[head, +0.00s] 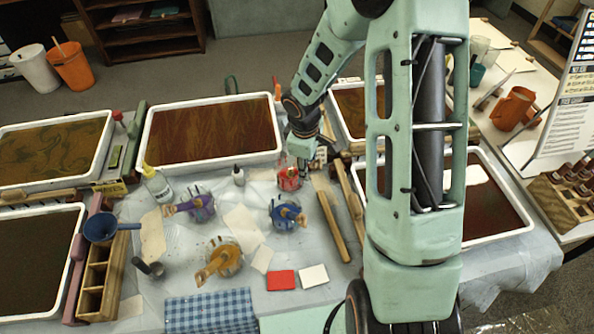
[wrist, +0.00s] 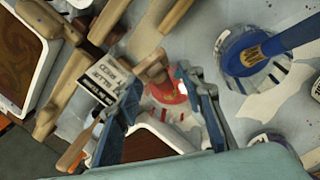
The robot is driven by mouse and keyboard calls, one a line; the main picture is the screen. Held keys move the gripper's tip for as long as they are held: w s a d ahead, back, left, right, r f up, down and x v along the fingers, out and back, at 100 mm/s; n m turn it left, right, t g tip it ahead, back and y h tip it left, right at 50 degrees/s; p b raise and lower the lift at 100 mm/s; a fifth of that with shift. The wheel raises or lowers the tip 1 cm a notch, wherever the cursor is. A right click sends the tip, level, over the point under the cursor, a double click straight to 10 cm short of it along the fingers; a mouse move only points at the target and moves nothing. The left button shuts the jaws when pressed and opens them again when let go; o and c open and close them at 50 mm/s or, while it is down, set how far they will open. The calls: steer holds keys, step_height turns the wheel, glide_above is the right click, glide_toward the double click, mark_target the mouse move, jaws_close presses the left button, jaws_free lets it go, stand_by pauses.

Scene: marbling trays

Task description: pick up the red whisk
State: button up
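The red whisk (head: 289,179) stands on the pale covered table near the centre, just below my gripper (head: 303,158) in the head view. In the wrist view the red part of the whisk (wrist: 168,92) shows between the two fingers of my gripper (wrist: 157,85). The fingers are apart, on either side of it, with nothing clearly clamped. A brown wooden piece (wrist: 150,68) also shows between the fingertips; I cannot tell whether it belongs to the whisk. The fingers hide part of the whisk's lower portion.
A blue whisk (head: 287,214), a purple one (head: 196,205) and an orange one (head: 222,259) stand nearby. A white dropper bottle (head: 238,177) is to the left. Wooden bars (head: 331,220) lie to the right. A marbling tray (head: 146,152) lies behind.

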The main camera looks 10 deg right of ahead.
steer(key=shift+w+d+f, duration=0.1)
steer(key=shift+f, duration=0.8)
jaws_close()
steer(key=shift+r, duration=0.1)
